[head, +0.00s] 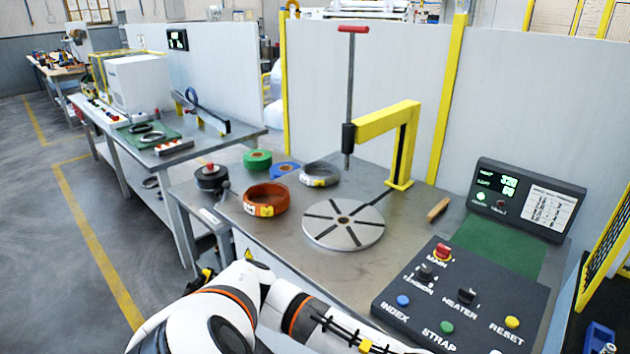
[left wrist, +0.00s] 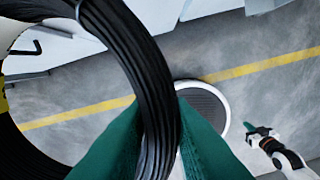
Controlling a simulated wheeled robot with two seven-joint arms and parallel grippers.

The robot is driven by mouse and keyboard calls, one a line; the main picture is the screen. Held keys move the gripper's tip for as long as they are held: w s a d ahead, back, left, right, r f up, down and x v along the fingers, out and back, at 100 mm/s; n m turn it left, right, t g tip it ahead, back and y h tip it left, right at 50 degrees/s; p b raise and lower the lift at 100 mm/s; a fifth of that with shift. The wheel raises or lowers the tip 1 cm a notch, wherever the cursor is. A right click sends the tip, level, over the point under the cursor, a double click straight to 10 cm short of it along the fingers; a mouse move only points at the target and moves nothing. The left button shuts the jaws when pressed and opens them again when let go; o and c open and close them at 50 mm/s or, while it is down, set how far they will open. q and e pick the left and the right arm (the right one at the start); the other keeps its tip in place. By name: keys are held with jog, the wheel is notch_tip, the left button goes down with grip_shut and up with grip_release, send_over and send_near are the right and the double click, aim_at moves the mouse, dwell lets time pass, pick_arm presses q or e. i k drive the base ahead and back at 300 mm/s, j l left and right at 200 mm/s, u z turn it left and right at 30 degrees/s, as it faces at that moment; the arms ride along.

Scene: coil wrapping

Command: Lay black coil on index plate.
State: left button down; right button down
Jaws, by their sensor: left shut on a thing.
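The black coil (left wrist: 146,75) is large in the left wrist view, a ring of many dark strands. My left gripper (left wrist: 158,103) has its green fingers shut on one side of the ring, with the floor showing below. Neither this coil nor the left gripper shows clearly in the head view. The index plate (head: 328,233) is a round grey disc with dark radial slots on the bench, and its top is bare. My right gripper (left wrist: 258,133) appears small at the right of the left wrist view; its opening is too small to judge.
An orange coil (head: 265,207) and a grey coil (head: 320,180) lie left of and behind the plate. A yellow arm (head: 388,120) with a vertical rod stands behind it. A control panel (head: 462,300) is at the right front. A wooden-handled tool (head: 438,209) lies right of the plate.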

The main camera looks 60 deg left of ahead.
aim_at(344, 220)
jog(key=k+j, duration=0.1)
jog(key=j, duration=0.3)
jog(key=k+j, duration=0.1)
jog(key=j, duration=0.3)
jog(key=k+j, duration=0.15)
jog(key=j, duration=0.25)
jog(key=k+j, duration=0.1)
jog(key=j, duration=0.3)
jog(key=k+j, duration=0.1)
jog(key=j, duration=0.25)
